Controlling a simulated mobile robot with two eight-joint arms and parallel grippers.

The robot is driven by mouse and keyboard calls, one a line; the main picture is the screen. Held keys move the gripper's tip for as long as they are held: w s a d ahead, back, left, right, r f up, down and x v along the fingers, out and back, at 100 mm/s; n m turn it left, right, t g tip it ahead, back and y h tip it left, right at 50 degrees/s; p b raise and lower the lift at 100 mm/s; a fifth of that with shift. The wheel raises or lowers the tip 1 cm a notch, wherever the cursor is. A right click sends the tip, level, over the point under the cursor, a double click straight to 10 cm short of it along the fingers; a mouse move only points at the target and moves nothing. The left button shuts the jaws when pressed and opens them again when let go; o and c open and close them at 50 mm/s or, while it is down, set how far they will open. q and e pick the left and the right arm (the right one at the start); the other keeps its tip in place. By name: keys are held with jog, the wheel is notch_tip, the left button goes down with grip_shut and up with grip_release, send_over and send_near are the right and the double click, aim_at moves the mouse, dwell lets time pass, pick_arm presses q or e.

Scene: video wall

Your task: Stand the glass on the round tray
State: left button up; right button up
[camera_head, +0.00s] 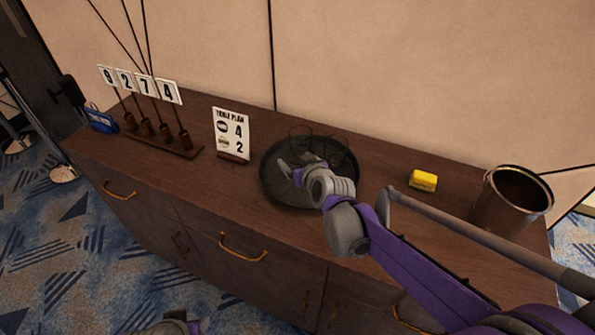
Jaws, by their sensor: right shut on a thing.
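The round tray (275,190) is dark and lies on the brown sideboard, right of the middle sign. My right gripper (293,168) reaches in from the right and is over the tray. It is shut on the glass, which is clear and hard to make out against the dark tray. Faint curved outlines show by the fingers and behind the wrist. I cannot tell whether the glass touches the tray. Only a grey and purple piece of my left arm shows at the bottom edge; its fingers are out of sight.
A yellow sponge-like block (423,180) and a dark metal bucket (508,203) stand right of the tray. A table plan sign (231,134) and a rack of number cards (160,141) stand left, with a blue item (100,119) beyond. The wall is close behind.

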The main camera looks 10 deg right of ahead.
jog(key=shift+f+b, duration=0.3)
jog(key=shift+f, duration=1.7)
jog(key=shift+f, duration=0.1)
jog(key=o, duration=1.5)
jog(key=shift+o, duration=0.2)
jog(key=shift+s+r, duration=0.15)
jog(key=shift+r, duration=0.1)
jog(key=p+v, duration=0.1)
jog(key=v, duration=1)
jog(key=shift+s+d, duration=0.1)
jog(key=shift+s, duration=0.25)
